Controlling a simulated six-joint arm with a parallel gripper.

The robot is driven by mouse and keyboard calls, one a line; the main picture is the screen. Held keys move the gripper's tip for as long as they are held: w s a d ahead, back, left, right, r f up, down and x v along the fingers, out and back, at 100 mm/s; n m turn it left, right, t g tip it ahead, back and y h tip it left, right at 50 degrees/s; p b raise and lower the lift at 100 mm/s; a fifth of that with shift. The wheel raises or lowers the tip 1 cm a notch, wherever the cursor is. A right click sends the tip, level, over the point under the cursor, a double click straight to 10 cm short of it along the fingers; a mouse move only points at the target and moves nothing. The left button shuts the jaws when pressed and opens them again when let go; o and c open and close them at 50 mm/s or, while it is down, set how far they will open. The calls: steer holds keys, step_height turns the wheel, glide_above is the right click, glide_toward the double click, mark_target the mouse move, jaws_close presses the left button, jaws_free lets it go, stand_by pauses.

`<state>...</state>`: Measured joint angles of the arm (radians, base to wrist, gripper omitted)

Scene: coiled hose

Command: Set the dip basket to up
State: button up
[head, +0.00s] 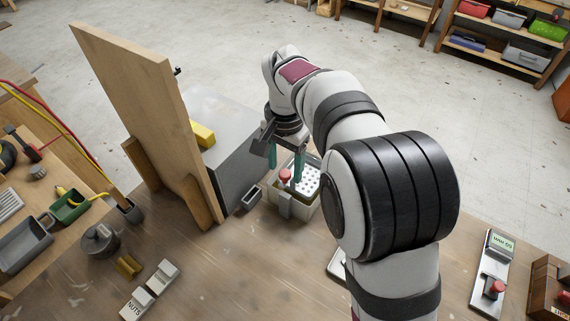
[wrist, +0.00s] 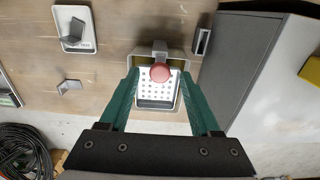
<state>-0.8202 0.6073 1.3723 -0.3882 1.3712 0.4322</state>
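The dip basket (head: 308,182) is a light plate with dark holes in a pale, open-topped tank (head: 297,211). It also shows in the wrist view (wrist: 157,86). A red round knob (head: 285,174) stands on a grey post at the tank's near side. In the wrist view the knob (wrist: 160,72) appears between the fingertips. My gripper (head: 286,167) has two teal fingers, set apart with nothing held between them. It points down over the tank, close to the knob. I cannot tell whether either finger touches the knob, nor the basket's exact height in the tank.
A tall wooden panel (head: 125,100) and a grey box (head: 238,128) stand left of the tank. A small dark open holder (head: 251,198) is beside it. A plate with a display and red knob (head: 492,272) lies at right. The bench in front of the tank is mostly clear.

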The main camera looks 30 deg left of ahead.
step_height(320, 180, up, 16)
stand_by(0.5)
steer(key=shift+f, duration=0.1)
steer(key=s+d+m, duration=0.2)
steer(key=s+d, duration=0.1)
steer(key=d, duration=1.6)
steer(key=s+d+f+m+y, duration=0.1)
steer(key=s+d+f, duration=0.4)
steer(key=s, duration=0.3)
steer(key=s+d+f+m, duration=0.2)
steer(key=s+d+f, duration=0.4)
steer(key=s+f, duration=0.1)
steer(key=shift+s+d+m+y, duration=0.3)
steer(key=shift+s+y, duration=0.1)
